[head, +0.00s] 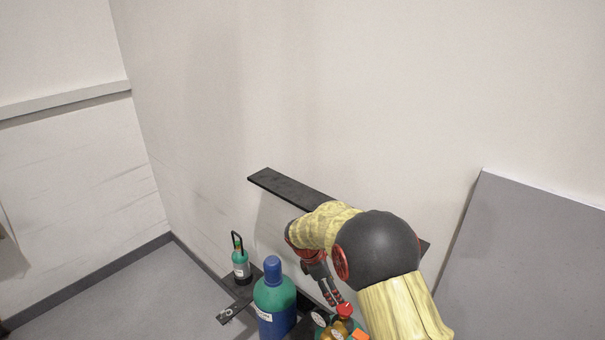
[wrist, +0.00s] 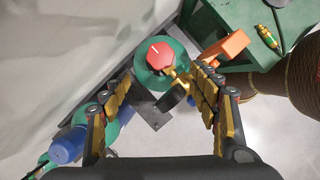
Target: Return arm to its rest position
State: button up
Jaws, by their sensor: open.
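My arm reaches down from the right in the head view, with a yellow sleeve and a dark round joint. My gripper (head: 333,293) points down close to a red knob (head: 345,310) at the picture's bottom edge. In the wrist view my gripper (wrist: 160,98) is open, its two fingers apart on either side of the red hexagonal knob (wrist: 160,55). The knob sits on top of a green cylinder (wrist: 147,76) with a brass fitting and a dark gauge. I see no finger clearly touching the knob. No rest position is marked in view.
A green and blue cylinder (head: 275,305) and a small green bottle with a black handle (head: 241,262) stand left of my gripper. A dark shelf (head: 290,188) runs along the wall behind my arm. A grey panel (head: 525,260) stands at right. Floor at left is clear.

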jog(key=s+d+r+m+t+y+b, duration=0.2)
jog(key=s+m+b, duration=0.7)
jog(key=s, duration=0.8)
jog(key=s+d+r+m+t+y+b, duration=0.2)
jog(key=s+m+b, duration=0.8)
jog(key=s, duration=0.8)
notch_tip(320, 180, up, 2)
jog(key=shift+d+r+t+b, duration=0.1)
jog(key=shift+d+t+b, duration=0.5)
jog(key=shift+b, duration=0.65)
